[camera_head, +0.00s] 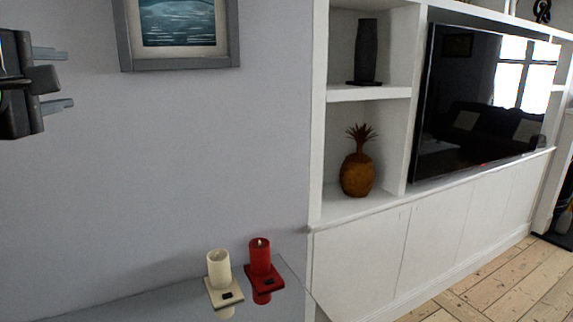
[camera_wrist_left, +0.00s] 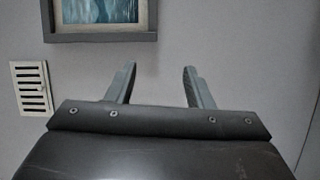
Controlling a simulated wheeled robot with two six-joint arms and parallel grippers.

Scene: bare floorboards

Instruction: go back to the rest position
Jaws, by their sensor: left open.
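My left gripper (camera_head: 68,79) comes in at the upper left of the head view, in front of the plain grey wall. Its two fingers are apart with nothing between them. In the left wrist view the fingers (camera_wrist_left: 160,85) are also spread and empty, with bare wall beyond them. My right gripper shows in neither view.
A white candle (camera_head: 219,268) and a red candle (camera_head: 260,256) stand on a glassy surface (camera_head: 150,302) below. A framed picture (camera_head: 124,40) hangs on the wall. White shelving (camera_head: 368,94) holds a pineapple ornament (camera_head: 357,172) and dark vase (camera_head: 366,52); a television (camera_head: 480,105) is right.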

